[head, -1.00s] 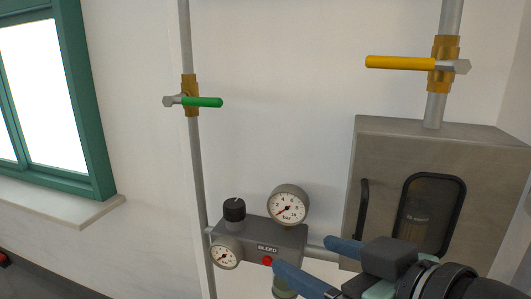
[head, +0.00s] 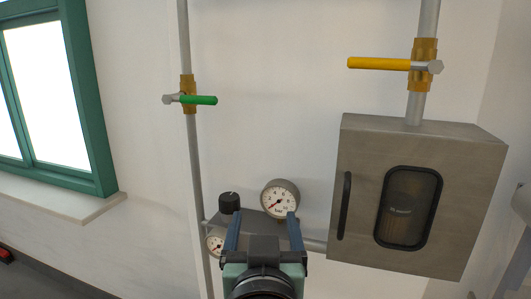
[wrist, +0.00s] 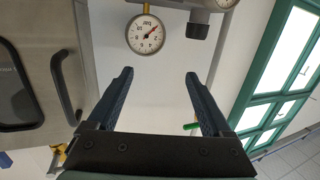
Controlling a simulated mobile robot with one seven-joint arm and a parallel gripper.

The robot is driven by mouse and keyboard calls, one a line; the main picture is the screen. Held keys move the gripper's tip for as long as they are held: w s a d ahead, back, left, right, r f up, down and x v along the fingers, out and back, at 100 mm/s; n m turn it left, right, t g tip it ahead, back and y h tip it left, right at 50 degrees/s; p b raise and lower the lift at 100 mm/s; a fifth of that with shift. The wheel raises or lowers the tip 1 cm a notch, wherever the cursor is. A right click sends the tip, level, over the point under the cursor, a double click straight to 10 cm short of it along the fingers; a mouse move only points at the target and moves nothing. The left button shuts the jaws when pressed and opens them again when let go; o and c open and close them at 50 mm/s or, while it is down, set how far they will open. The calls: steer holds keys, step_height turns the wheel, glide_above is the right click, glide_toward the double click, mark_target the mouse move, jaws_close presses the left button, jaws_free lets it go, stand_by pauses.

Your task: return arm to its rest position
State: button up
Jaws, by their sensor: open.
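My gripper (head: 263,232) is in the lower middle of the head view, in front of the grey regulator block (head: 255,218), and hides much of it. Its two blue fingers are apart with nothing between them. It also shows in the wrist view (wrist: 160,75), open and empty, with the white wall beyond. The larger pressure gauge (head: 280,199) stands just beyond the right finger in the head view. The black knob (head: 229,203) is at the left finger's upper left. I cannot tell from the views whether a finger touches the block.
A metal cabinet (head: 358,200) with a dark window and black handle is at right. A green-handled valve (head: 198,100) sits on the left pipe, a yellow-handled valve (head: 380,64) on the right pipe. A green-framed window (head: 95,120) is at left.

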steer(key=s+r+t, duration=0.5)
steer(key=s+r, duration=0.1)
steer(key=r, duration=0.6)
steer(key=s+r+t, duration=0.5)
steer(key=s+r, duration=0.2)
steer(key=r, duration=0.6)
steer(key=shift+d+r, duration=0.15)
steer(key=shift+r, duration=0.1)
steer(key=shift+s, duration=0.1)
